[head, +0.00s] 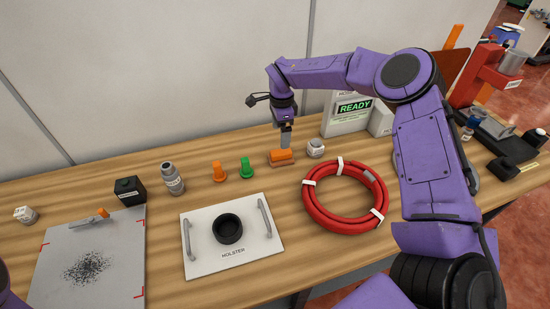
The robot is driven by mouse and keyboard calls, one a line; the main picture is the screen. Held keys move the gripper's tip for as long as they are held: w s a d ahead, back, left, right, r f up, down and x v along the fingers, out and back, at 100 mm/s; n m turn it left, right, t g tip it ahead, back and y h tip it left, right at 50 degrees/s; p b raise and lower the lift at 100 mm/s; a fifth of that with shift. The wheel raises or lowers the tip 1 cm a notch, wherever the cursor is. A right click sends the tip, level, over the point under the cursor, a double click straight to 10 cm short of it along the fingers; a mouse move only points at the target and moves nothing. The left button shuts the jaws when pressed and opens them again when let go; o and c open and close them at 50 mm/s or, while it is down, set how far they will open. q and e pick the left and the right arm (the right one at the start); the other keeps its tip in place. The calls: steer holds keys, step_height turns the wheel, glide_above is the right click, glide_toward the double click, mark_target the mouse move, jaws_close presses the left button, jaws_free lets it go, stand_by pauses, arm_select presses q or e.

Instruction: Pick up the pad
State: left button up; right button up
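A small block with an orange top and brownish base (281,158) lies on the wooden table, left of the white-lidded jar; it looks most like the pad, but I read no label on it. My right gripper (285,146) reaches in from the right and points down at this block. Its fingertips are at or just above the block's top; I cannot tell whether they touch. The finger gap is not clear from this side. My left gripper is out of view; only a bit of purple arm shows at the lower left edge.
A small jar (316,148) stands close right of the block, with green (247,167) and orange (219,171) pieces to its left. A red hose coil (345,219) and a white holster plate (189,264) lie in front. A READY box (342,124) stands behind. A grey speckled board (120,245) is at left.

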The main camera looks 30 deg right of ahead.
mark_target(281, 152)
steer(key=shift+f, duration=0.5)
step_height(281, 152, down, 4)
steer(key=shift+w+f+p, duration=0.1)
steer(key=shift+p, duration=0.65)
step_height(281, 152, down, 5)
steer(key=shift+d+r+p, duration=0.1)
steer(key=shift+d+p, duration=0.05)
steer(key=shift+p, duration=1.1)
steer(key=shift+f, duration=0.45)
steer(key=c, duration=1.2)
